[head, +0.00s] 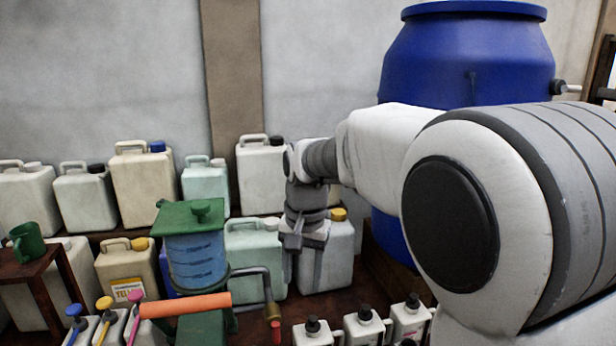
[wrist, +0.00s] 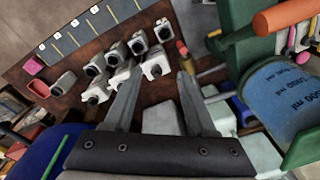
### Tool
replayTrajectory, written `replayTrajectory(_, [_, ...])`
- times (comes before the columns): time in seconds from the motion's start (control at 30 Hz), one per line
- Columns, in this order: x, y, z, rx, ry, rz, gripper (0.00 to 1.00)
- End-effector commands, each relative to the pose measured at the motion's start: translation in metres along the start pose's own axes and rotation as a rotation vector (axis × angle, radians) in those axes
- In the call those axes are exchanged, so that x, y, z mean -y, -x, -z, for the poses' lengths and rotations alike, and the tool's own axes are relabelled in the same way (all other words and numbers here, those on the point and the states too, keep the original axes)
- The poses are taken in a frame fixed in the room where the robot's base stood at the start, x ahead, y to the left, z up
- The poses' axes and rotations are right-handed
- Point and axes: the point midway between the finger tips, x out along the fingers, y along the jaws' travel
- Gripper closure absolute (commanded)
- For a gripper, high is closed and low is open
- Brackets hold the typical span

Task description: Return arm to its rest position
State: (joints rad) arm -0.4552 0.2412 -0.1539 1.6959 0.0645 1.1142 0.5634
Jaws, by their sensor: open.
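My arm stretches from the right side of the head view toward the middle, its wrist bent downward. My gripper (head: 303,275) hangs pointing down in front of the pale jugs, to the right of the green-lidded vat (head: 196,262). In the wrist view my gripper (wrist: 160,76) shows two grey fingers spread apart with nothing held between them. The fingers point toward several small black-capped bottles (wrist: 95,66). The vat with blue liquid also shows in the wrist view (wrist: 280,100), to the right of the fingers.
White jugs (head: 262,175) line the wall. A large blue barrel (head: 465,60) stands behind my arm.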

Motion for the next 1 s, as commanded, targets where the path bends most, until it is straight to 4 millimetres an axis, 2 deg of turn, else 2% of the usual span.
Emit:
replayTrajectory(0.03, [-0.013, 0.011, -0.004, -0.014, 0.006, 0.014, 0.44])
replayTrajectory(0.2, [-0.050, 0.036, -0.021, -0.063, 0.046, 0.050, 0.44])
replayTrajectory(0.5, [-0.111, 0.066, -0.062, -0.168, 0.122, 0.082, 0.44])
replayTrajectory(0.73, [-0.151, 0.073, -0.100, -0.259, 0.184, 0.079, 0.44])
replayTrajectory(1.0, [-0.189, 0.067, -0.142, -0.363, 0.251, 0.043, 0.44])
